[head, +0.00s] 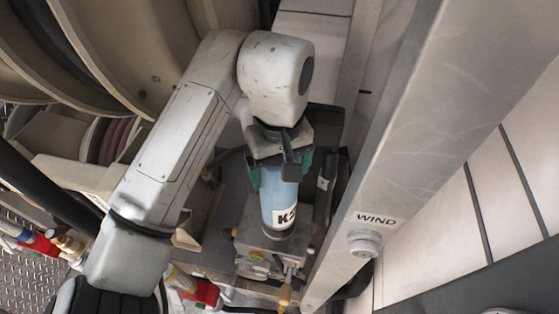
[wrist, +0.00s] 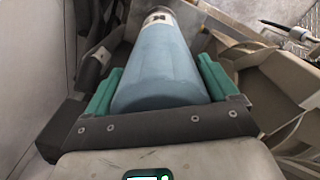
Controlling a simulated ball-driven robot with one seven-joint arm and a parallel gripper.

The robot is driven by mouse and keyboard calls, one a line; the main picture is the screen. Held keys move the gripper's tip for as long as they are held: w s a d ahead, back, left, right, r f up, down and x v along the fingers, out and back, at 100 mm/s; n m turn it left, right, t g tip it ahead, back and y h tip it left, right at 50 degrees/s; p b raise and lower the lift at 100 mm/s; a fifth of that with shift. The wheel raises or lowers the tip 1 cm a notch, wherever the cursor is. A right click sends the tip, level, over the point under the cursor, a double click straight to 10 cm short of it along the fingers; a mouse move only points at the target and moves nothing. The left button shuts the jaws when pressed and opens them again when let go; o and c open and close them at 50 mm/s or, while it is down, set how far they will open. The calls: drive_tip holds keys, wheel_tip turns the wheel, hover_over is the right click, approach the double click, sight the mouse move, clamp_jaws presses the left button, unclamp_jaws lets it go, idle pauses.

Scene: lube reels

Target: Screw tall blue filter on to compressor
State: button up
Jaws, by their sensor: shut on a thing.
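The tall blue filter (head: 279,195) is a light blue cylinder with a white "K2" label. It stands roughly upright over the grey compressor block (head: 266,258) in the head view. Its lower end meets the top of the block; I cannot tell whether it is threaded on. My gripper (head: 277,178) is shut on the upper part of the filter, with green finger pads on both sides. In the wrist view the filter (wrist: 160,65) lies between the green pads of my gripper (wrist: 161,85), and its far end with the label points away.
A large metal post (head: 415,140) marked "WIND" stands close on the right. Big hose reels (head: 125,50) fill the upper left. Red-handled valves (head: 40,244) and hoses sit at the lower left. A small yellow-tipped fitting (head: 285,293) hangs at the compressor's front.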

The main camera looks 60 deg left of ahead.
drive_tip(key=shift+f, duration=1.6)
drive_tip(key=shift+p, duration=0.9)
idle(0.4)
drive_tip(key=shift+f, duration=0.55)
idle(0.9)
drive_tip(key=m+p, duration=0.1)
drive_tip(key=m, duration=0.4)
drive_tip(key=shift+s, duration=0.1)
drive_tip(key=shift+a, duration=0.1)
idle(0.4)
